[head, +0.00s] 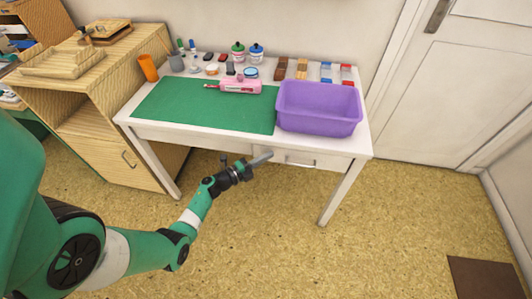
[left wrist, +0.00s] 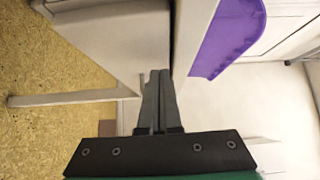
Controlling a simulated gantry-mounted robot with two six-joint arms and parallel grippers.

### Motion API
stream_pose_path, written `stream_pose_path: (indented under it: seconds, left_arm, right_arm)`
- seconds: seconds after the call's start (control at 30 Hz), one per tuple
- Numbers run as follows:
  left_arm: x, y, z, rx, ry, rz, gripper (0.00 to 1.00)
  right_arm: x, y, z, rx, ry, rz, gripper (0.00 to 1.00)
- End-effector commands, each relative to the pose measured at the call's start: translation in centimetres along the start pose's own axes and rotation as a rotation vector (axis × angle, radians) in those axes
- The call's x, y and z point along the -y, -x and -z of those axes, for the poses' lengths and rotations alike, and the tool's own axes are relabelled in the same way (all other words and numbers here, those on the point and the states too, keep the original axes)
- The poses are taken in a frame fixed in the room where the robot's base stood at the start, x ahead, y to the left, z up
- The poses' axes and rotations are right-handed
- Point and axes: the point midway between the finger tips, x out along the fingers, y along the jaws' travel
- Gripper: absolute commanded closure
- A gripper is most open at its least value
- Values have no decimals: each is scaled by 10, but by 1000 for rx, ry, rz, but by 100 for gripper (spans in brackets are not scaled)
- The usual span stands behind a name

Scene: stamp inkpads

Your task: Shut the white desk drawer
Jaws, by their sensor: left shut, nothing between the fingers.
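The white desk drawer (head: 297,154) is under the front edge of the white desk (head: 215,139), right of its middle, with a thin handle on its front. Its front looks flush or nearly flush with the desk; I cannot tell if a small gap is left. My left gripper (head: 268,156) is shut and empty, its fingertips at the left part of the drawer front. In the left wrist view the shut fingers (left wrist: 158,76) point at the pale drawer front (left wrist: 125,40); touching or just apart is unclear. My right gripper is not in view.
A purple bin (head: 318,121) stands on the desk above the drawer. A green mat (head: 205,106) and several stamping supplies lie on the desktop. A wooden cabinet (head: 113,158) stands at left. The floor in front of the desk is clear.

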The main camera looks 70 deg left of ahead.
Motion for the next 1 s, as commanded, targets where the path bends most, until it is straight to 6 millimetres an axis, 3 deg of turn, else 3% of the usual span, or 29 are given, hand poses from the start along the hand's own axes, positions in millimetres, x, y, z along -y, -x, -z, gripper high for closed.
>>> stream_pose_path:
  seconds: [0.07,0.3,0.5,1.0]
  left_arm:
    - [3,7,15,-12,4,-2,100]
    - [3,72,12,-5,3,-2,100]
    - [1,102,13,-10,2,0,100]
    - [0,106,16,-19,1,1,100]
  right_arm:
    - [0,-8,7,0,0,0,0]
    - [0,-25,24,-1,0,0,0]
    - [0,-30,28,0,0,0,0]
    - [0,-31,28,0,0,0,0]
